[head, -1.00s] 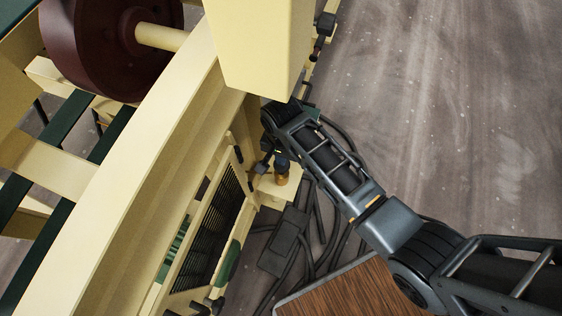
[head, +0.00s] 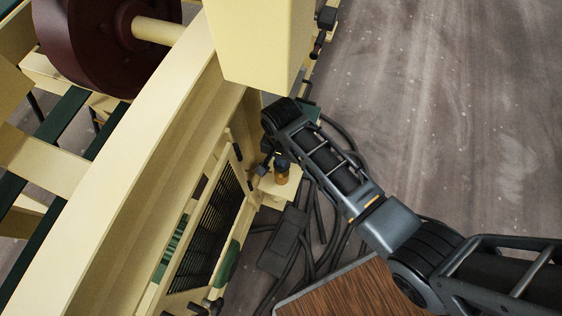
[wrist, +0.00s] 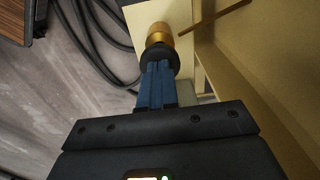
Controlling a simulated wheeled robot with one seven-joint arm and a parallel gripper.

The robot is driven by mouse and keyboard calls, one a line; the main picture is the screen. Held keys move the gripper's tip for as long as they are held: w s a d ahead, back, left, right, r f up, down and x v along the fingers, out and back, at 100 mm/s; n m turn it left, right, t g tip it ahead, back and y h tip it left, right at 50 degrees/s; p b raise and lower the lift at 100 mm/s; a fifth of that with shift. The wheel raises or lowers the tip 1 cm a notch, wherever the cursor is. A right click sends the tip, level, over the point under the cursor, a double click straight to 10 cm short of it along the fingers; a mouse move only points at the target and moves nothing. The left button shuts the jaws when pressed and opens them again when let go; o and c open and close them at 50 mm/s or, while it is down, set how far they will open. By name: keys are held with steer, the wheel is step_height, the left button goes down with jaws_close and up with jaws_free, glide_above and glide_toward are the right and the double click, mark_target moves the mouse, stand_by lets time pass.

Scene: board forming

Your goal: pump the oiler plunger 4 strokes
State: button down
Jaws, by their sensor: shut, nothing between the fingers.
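The oiler (head: 281,178) is a small amber-brass body on a cream ledge beside the machine. In the wrist view its brass part (wrist: 159,32) carries a round black plunger knob (wrist: 158,58). My gripper (wrist: 158,68) has its blue fingers shut together with nothing between them. The fingertips are in line with the knob and right at it. I cannot tell whether they touch it or how far the plunger is pressed. In the head view my wrist hides most of the gripper.
The cream machine frame (head: 135,165) and its vented panel (head: 208,235) stand left of the oiler. A cream housing (head: 258,45) overhangs near my wrist. Black cables and a dark box (head: 284,243) lie below. A wooden-topped surface (head: 345,292) is at the bottom. Open floor lies right.

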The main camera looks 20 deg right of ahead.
steer(key=shift+f+b, duration=0.45)
steer(key=shift+f, duration=1.05)
steer(key=shift+r, duration=0.1)
steer(key=shift+r+p, duration=1.05)
steer(key=shift+r, duration=0.2)
steer(key=shift+r+p, duration=0.85)
steer(key=shift+p, duration=0.25)
steer(key=shift+f, duration=0.1)
